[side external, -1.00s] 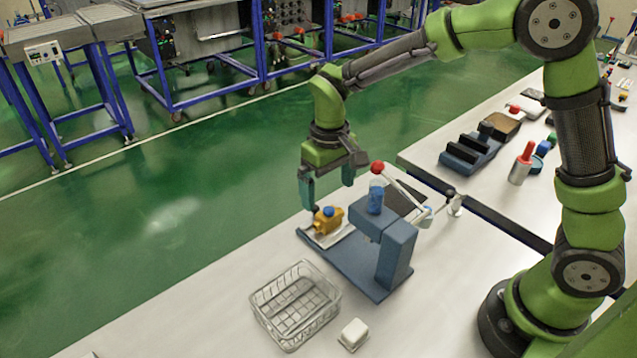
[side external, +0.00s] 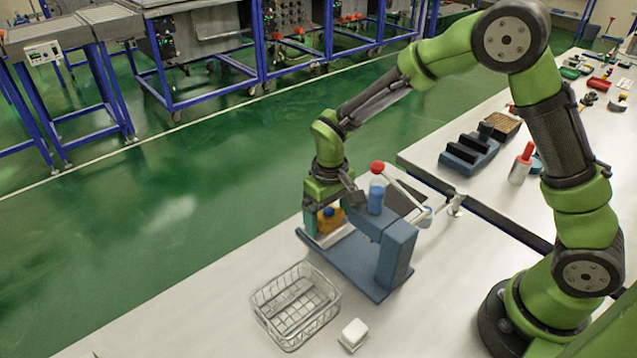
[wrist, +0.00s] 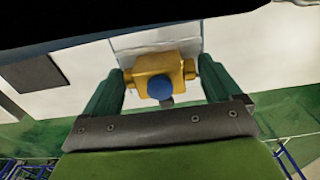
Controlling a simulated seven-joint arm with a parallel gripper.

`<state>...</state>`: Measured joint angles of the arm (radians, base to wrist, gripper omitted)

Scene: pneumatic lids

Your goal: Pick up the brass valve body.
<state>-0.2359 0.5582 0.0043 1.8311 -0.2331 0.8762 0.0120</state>
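The brass valve body (side external: 332,222) is a yellow block with a blue cap. It sits on a light plate at the front end of the blue press base (side external: 360,268). My gripper (wrist: 163,72) is lowered over it, with one green finger on each side. In the wrist view the valve body (wrist: 160,68) lies between the fingertips, its side stubs very close to both fingers. Whether they touch is hard to tell. The fingers are spread and look open.
The press column and its red-knobbed lever (side external: 377,167) stand close to the right of my gripper. A blue cylinder (side external: 376,198) sits beside the lever. A wire basket (side external: 295,305) and a small white block (side external: 353,334) lie on the table in front. The table's left front is clear.

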